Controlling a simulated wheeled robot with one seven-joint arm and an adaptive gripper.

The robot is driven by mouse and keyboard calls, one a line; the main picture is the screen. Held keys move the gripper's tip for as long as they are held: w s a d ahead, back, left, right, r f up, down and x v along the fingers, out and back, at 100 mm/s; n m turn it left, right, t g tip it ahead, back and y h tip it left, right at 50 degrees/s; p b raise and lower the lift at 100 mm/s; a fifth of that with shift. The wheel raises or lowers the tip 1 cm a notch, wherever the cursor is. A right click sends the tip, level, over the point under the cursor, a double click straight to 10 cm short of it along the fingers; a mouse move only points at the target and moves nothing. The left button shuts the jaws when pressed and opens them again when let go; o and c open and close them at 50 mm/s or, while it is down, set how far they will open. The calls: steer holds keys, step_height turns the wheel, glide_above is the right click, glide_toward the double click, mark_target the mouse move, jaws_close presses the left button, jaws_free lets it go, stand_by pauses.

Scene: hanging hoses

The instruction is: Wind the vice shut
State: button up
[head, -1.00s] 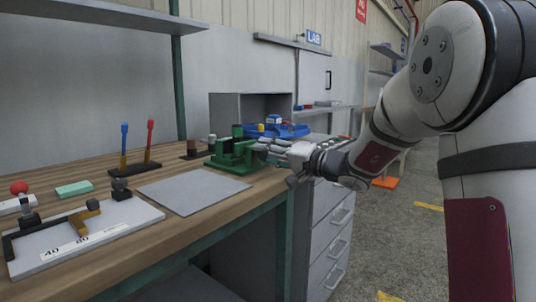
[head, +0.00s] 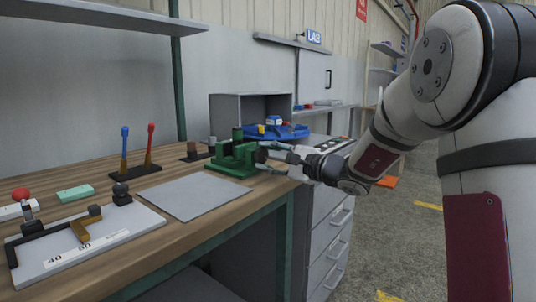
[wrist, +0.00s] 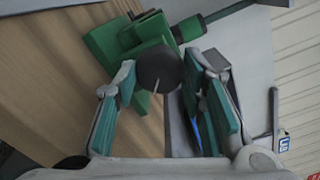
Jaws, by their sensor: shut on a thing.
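The green vice (head: 230,160) stands on the wooden bench beyond the grey sheet; it also shows at the top of the wrist view (wrist: 105,42). Its dark round hand knob (wrist: 159,71) faces my gripper, with a pale line on its face. My gripper (head: 268,156) is at the vice's right side. In the wrist view its two teal-padded fingers (wrist: 166,78) are on either side of the knob, shut on it. The gap between the vice's jaws is hard to make out.
A grey sheet (head: 196,196) lies in front of the vice. Red and blue handled tools (head: 137,153) stand in a rack to the left. A white board with fittings (head: 80,246) lies at near left. A blue tray (head: 285,132) is behind.

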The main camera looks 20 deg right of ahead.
steer(key=m+p, duration=0.3)
steer(key=m, duration=0.2)
steer(key=shift+m+p, duration=0.4)
steer(key=m+p, duration=0.9)
steer(key=p, duration=0.1)
steer(key=shift+s, duration=0.1)
steer(key=m+p, duration=0.5)
steer(key=p, duration=0.2)
steer(key=m+p, duration=0.5)
steer(key=shift+s, duration=0.1)
steer(key=m+p, duration=0.3)
steer(key=m, duration=0.1)
steer(key=m+p, duration=0.2)
steer(key=m, duration=0.3)
steer(key=shift+m, duration=0.4)
steer(key=m+p, duration=0.1)
steer(key=m, duration=0.3)
steer(key=shift+a+f+m, duration=0.1)
steer(key=shift+m, duration=0.3)
